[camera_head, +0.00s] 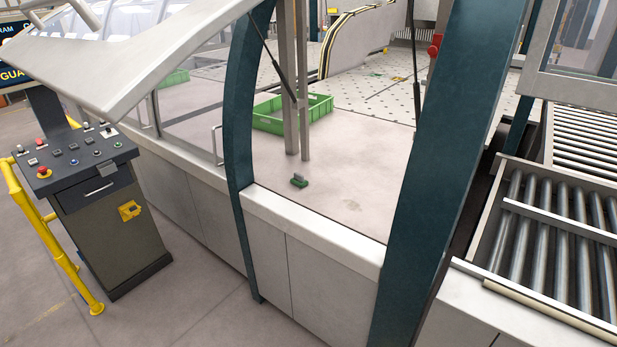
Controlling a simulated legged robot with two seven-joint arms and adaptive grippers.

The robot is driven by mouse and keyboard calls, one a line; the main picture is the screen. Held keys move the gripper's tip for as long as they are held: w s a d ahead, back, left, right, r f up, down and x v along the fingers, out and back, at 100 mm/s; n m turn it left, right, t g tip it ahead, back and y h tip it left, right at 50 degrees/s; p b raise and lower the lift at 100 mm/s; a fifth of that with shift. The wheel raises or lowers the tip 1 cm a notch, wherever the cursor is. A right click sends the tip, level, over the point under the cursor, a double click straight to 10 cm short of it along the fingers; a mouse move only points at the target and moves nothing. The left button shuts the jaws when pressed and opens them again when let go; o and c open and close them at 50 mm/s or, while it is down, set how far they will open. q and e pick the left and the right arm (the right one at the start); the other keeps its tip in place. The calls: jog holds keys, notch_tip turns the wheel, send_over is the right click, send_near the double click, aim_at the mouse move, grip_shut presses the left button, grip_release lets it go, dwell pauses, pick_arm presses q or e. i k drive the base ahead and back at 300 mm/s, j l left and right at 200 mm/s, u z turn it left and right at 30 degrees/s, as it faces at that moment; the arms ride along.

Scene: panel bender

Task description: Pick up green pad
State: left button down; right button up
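The green pad (299,183) is small, with a grey piece on top. It lies on the pale surface inside the machine, behind the low white front wall and between two dark teal posts. It stands apart from the thin grey uprights behind it. Neither of my grippers shows in the head view.
A green crate (318,111) stands behind the pad. Teal posts (408,190) and the low white wall (310,232) edge the opening. A control console (105,205) with a yellow rail (45,235) is at left; a roller conveyor (555,235) is at right. Floor before the wall is clear.

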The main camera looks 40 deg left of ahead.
aim_at(298, 179)
jog(key=j, duration=1)
jog(key=k+j, duration=0.15)
jog(key=j, duration=1.85)
jog(key=k+z, duration=0.05)
